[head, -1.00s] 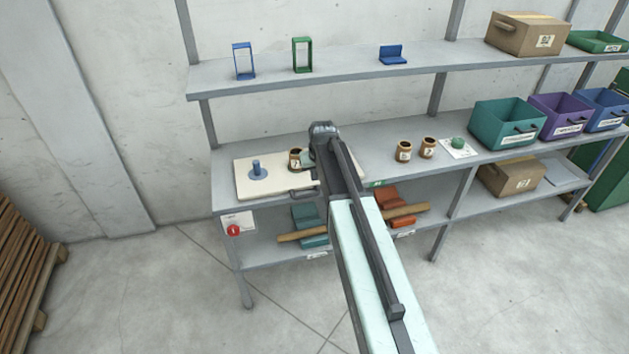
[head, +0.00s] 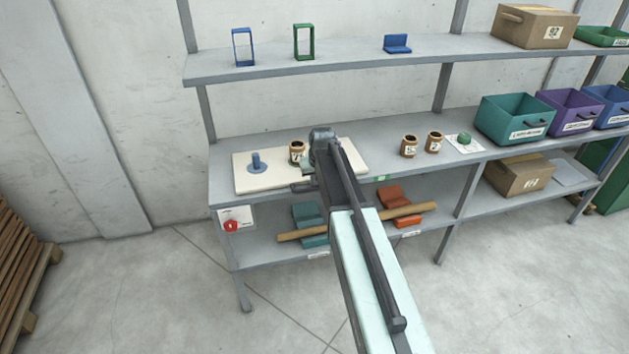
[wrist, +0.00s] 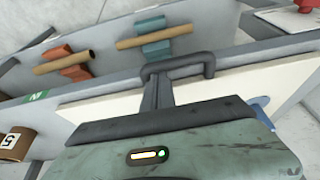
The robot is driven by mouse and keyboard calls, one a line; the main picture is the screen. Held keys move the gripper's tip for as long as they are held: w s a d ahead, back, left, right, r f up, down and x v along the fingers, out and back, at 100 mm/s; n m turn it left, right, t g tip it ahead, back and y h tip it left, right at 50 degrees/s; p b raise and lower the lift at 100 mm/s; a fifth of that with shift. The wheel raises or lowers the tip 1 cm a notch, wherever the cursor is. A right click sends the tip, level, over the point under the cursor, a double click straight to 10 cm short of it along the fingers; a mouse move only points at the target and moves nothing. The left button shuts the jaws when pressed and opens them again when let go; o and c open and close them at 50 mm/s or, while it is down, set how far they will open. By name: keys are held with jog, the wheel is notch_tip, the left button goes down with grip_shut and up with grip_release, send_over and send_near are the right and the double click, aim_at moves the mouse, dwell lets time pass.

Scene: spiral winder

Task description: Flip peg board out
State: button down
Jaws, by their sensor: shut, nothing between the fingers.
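The peg board is a cream slab (head: 278,182) on the left of the middle shelf, with a blue peg (head: 256,161) standing near its left end. In the wrist view, the board (wrist: 225,82) has a dark handle (wrist: 190,67) along its edge, and part of the blue peg's base (wrist: 262,108) shows. My gripper (wrist: 154,92) is shut and empty, its tip at one end of the handle. I cannot tell whether it touches. In the head view, my arm covers part of the board, and my fingers are hard to make out.
Coloured bins (head: 515,122) are farther right. Below, a wooden rod (head: 350,221) rests on teal and orange supports.

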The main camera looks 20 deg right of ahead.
jog(key=s, duration=1.5)
jog(key=shift+s+a, duration=0.1)
jog(key=shift+s, duration=0.05)
jog(key=p+v, duration=0.9)
jog(key=v, duration=0.1)
